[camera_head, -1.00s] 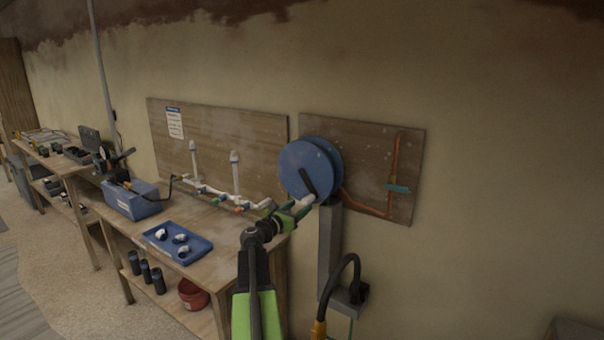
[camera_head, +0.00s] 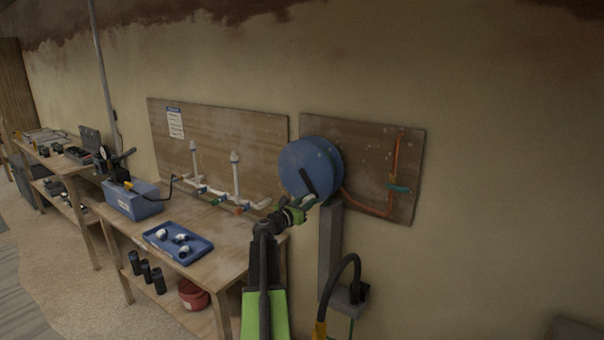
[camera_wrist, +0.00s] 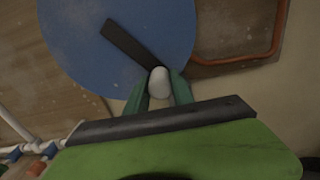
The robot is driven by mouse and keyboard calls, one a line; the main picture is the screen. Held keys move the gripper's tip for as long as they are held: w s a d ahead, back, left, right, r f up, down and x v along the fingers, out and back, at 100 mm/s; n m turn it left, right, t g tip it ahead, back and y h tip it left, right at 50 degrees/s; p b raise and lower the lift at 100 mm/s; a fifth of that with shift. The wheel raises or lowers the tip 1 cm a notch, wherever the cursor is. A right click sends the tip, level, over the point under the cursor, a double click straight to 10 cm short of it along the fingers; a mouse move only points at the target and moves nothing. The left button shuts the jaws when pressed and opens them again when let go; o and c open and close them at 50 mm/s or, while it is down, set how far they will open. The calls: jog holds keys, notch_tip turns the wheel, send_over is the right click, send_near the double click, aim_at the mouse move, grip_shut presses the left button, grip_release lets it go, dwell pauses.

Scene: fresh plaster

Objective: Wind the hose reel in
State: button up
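The hose reel (camera_head: 302,158) is a blue disc on a grey post, in front of the right wooden wall board. A dark crank arm (camera_head: 307,181) slants down across its face, and in the wrist view it (camera_wrist: 128,42) runs from upper left to a pale rounded knob (camera_wrist: 159,84). My gripper (camera_head: 306,203) is at the lower edge of the disc, at the crank's end. In the wrist view its green fingers (camera_wrist: 159,92) lie close on both sides of the knob, with no clear gap. The fingers partly hide the knob in the head view.
A workbench (camera_head: 205,221) stands left of my arm, with a blue tray (camera_head: 155,237) of white fittings and a blue box (camera_head: 121,206). White pipes (camera_head: 236,178) rise in front of the left board. A black hose (camera_head: 346,266) loops below the reel. The wall at right is clear.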

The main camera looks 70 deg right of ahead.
grip_shut()
jog(key=w, duration=0.1)
jog(key=w+f+b, duration=0.1)
jog(key=w, duration=0.1)
jog(key=w+d, duration=0.1)
jog(key=shift+w+f+b, duration=0.3)
jog(key=shift+f+b, duration=0.1)
jog(key=shift+w, duration=0.1)
jog(key=shift+w+d+r+p, duration=0.15)
jog(key=shift+w+d, duration=0.05)
jog(key=shift+w, duration=0.55)
jog(key=shift+w+d+r+p, duration=0.15)
jog(key=shift+w+d, duration=0.1)
jog(key=shift+w, duration=0.45)
jog(key=shift+w+d+r+p, duration=0.15)
jog(key=shift+w+d, duration=0.05)
jog(key=shift+w, duration=0.55)
